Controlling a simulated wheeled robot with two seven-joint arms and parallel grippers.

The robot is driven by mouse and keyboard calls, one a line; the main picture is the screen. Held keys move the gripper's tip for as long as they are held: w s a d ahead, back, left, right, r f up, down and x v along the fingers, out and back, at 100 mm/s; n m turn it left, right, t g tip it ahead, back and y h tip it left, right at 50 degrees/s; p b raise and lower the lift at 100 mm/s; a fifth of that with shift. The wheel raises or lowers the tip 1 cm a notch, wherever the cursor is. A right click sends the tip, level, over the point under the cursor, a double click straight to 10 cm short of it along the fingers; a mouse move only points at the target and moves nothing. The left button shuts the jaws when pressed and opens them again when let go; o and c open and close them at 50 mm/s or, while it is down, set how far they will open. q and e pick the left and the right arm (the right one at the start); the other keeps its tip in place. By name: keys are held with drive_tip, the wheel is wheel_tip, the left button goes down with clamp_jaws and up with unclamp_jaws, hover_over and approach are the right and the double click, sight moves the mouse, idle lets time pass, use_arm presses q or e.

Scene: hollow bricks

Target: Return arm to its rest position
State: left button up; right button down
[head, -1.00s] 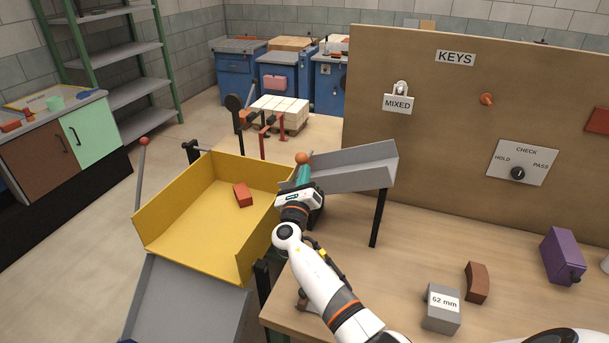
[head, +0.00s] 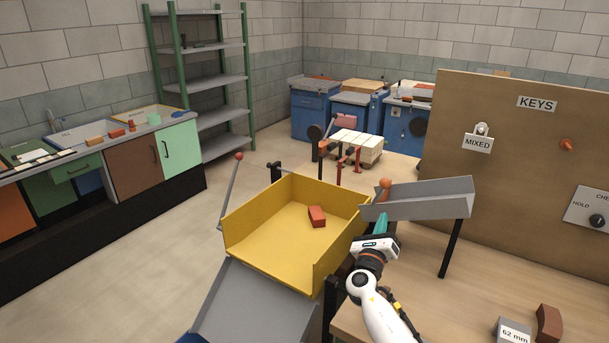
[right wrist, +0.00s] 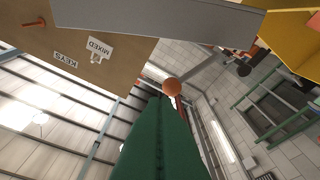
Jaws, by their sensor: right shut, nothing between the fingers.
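My right gripper (head: 382,215) is shut and empty, its teal fingers pointing away from me. It is beside the right edge of the yellow tray (head: 265,250), just below the near end of the grey chute (head: 430,200). An orange ball knob (head: 385,183) shows a little beyond the fingertips, with a visible gap. In the right wrist view the green fingers (right wrist: 160,110) are together, with the orange knob (right wrist: 172,87) past their tips. My left gripper is not in view.
A red brick (head: 317,216) lies in the yellow tray. A grey ramp (head: 250,305) slopes down in front of it. The wooden table holds a grey 62 mm block (head: 512,333) and a brown curved brick (head: 549,324). The KEYS board (head: 530,150) stands behind. The table between is mostly clear.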

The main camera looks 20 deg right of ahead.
drive_tip(key=s+a+f+m+g+y, duration=0.2)
drive_tip(key=s+f+m+g, duration=0.2)
drive_tip(key=s+f+m, duration=0.45)
drive_tip(key=s+a+f+m+g+y, duration=0.2)
drive_tip(key=s+f+m+g, duration=0.3)
drive_tip(key=s+m, duration=0.7)
drive_tip(key=s+a+f+m+g+y, duration=0.1)
drive_tip(key=s+a+m+g+y, duration=0.1)
drive_tip(key=s+a+m+y, duration=0.6)
drive_tip(key=s+a+f+m+g+y, duration=0.15)
drive_tip(key=s+a+m, duration=0.35)
drive_tip(key=s, duration=0.8)
wheel_tip(320, 180, down, 25)
drive_tip(key=a+n+g+b, duration=0.1)
drive_tip(key=b, duration=0.1)
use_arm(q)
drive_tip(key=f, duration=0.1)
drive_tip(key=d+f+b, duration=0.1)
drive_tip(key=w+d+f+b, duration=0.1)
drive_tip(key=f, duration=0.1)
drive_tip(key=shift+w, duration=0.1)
use_arm(e)
drive_tip(key=s+d+f+g, duration=0.1)
drive_tip(key=s+d+f, duration=0.2)
drive_tip(key=s+f, duration=1.3)
wheel_tip(320, 180, down, 5)
drive_tip(key=shift+s+r, duration=0.2)
drive_tip(key=shift+s, duration=0.2)
drive_tip(key=shift+n+g, duration=0.25)
